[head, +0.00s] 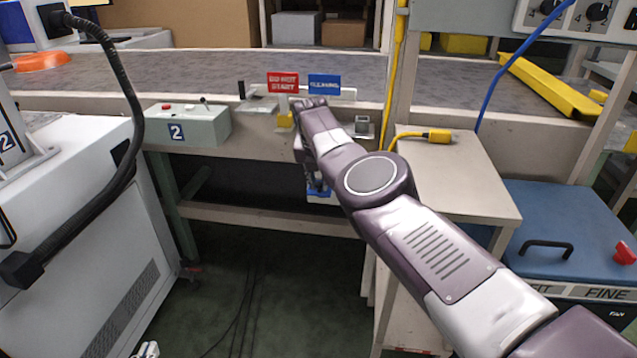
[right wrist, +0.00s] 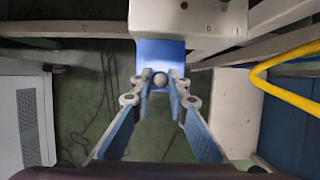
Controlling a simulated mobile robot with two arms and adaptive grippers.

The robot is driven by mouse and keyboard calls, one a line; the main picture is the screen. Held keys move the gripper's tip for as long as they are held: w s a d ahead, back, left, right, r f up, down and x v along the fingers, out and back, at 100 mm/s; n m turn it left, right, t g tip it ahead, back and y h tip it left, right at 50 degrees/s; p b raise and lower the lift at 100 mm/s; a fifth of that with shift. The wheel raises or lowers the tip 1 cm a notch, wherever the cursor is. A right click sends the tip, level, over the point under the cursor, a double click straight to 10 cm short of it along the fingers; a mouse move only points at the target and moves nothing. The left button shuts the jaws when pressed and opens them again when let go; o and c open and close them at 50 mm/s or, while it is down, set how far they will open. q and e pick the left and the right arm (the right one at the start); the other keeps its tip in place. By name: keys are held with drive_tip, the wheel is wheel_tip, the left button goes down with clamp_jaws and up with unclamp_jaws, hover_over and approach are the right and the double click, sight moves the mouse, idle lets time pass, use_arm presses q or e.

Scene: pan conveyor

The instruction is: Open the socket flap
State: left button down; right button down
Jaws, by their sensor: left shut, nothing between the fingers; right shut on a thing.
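The blue flap (right wrist: 158,52) with a round grey knob (right wrist: 161,80) is at the grey box (right wrist: 190,22) in the right wrist view. My right gripper (right wrist: 160,82) is shut on the knob, with a finger on either side. In the head view a little of the blue flap (head: 318,192) shows below my right arm, which covers most of that spot and hides the fingertips. I cannot tell how far the flap is swung. My left gripper (head: 148,350) just shows at the bottom edge of the head view, low over the floor, shut and empty.
The conveyor (head: 200,68) runs across the back, with red and blue signs (head: 283,83) on its front. A grey control box (head: 188,127) marked 2 is left of my arm. A yellow plug (head: 438,136) lies on a side table (head: 455,180). A white machine (head: 70,230) stands left.

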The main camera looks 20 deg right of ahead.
sight(319, 184)
drive_tip(key=c, duration=1.9)
unclamp_jaws()
drive_tip(key=shift+r, duration=0.1)
drive_tip(key=shift+v, duration=0.75)
drive_tip(key=shift+s+a+r, duration=0.2)
drive_tip(key=shift+r, duration=0.4)
drive_tip(key=v, duration=0.9)
